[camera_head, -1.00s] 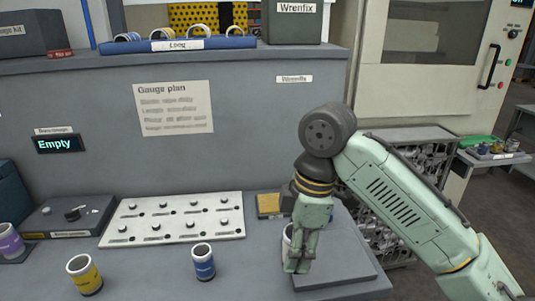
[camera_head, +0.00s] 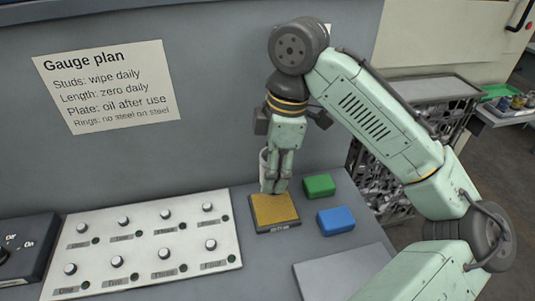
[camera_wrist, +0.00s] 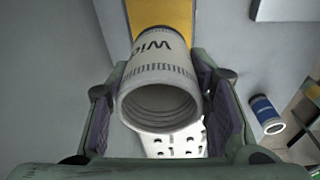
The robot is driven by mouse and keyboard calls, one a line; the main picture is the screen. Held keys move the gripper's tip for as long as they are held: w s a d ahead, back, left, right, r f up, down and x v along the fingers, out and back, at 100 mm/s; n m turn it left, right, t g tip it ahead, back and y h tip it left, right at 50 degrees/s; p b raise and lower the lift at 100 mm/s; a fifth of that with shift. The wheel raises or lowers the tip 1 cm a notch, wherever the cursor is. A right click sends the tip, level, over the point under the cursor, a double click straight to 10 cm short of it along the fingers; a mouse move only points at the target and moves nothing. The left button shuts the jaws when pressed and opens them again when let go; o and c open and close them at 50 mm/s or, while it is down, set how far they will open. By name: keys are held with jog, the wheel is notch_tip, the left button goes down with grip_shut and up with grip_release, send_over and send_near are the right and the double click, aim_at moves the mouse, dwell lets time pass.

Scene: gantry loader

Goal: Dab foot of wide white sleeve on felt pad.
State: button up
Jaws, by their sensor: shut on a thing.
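The wide white sleeve (camera_head: 263,166) is upright in my gripper (camera_head: 274,186), mostly hidden behind the fingers in the head view. In the wrist view the sleeve (camera_wrist: 160,88) shows its open ribbed mouth, part of its black lettering and a dark foot at the far end. My gripper (camera_wrist: 163,108) is shut on it, one finger on each side. The yellow felt pad (camera_head: 274,211) lies in a dark frame below the gripper. In the wrist view the pad (camera_wrist: 171,12) is just beyond the foot. I cannot tell whether the foot touches it.
A green block (camera_head: 319,186) and a blue block (camera_head: 336,221) lie right of the pad. A white plate with several studs (camera_head: 150,243) is at left. A grey raised plate (camera_head: 345,272) is in front. A blue-banded sleeve (camera_wrist: 266,113) stands apart.

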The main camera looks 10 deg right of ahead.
jog(key=shift+s+f+b, duration=0.1)
jog(key=shift+f+b, duration=0.9)
jog(key=shift+b, duration=0.1)
notch_tip(320, 180, down, 4)
jog(key=b, duration=0.4)
jog(key=shift+f, duration=0.55)
dwell(1.7)
jog(key=shift+r, duration=0.1)
notch_tip(320, 180, up, 7)
jog(key=p, duration=0.6)
dwell(0.8)
